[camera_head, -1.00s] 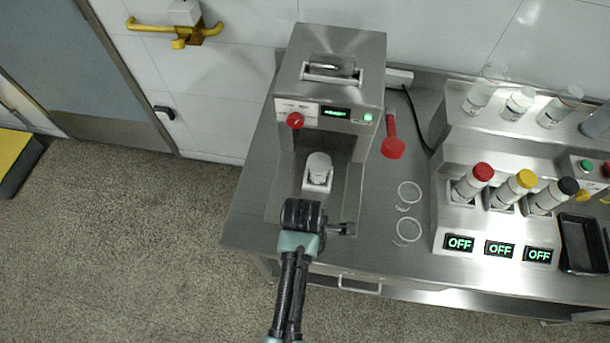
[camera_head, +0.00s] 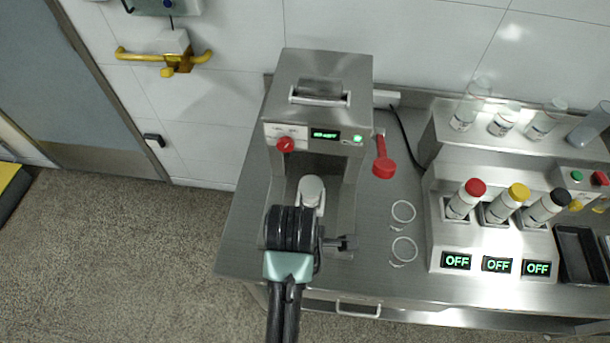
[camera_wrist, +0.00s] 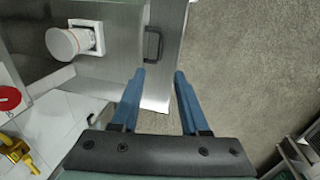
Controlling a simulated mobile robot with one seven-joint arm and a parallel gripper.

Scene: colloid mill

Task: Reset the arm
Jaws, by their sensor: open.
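My gripper (camera_wrist: 160,82) is open and empty in the wrist view, its two blue fingers apart near the table's edge and the floor. In the head view my dark wrist hides the fingers and part of the mill's base. The colloid mill (camera_head: 318,85) is a steel machine with a lit green display and a red knob (camera_head: 285,145).
A red-ended handle (camera_head: 384,168) is at the mill's right. Two clear rings (camera_head: 404,249) lie on the steel table (camera_head: 350,287). A rack with red-, yellow- and black-capped bottles (camera_head: 508,203) stands right, above several OFF displays. Open floor lies left.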

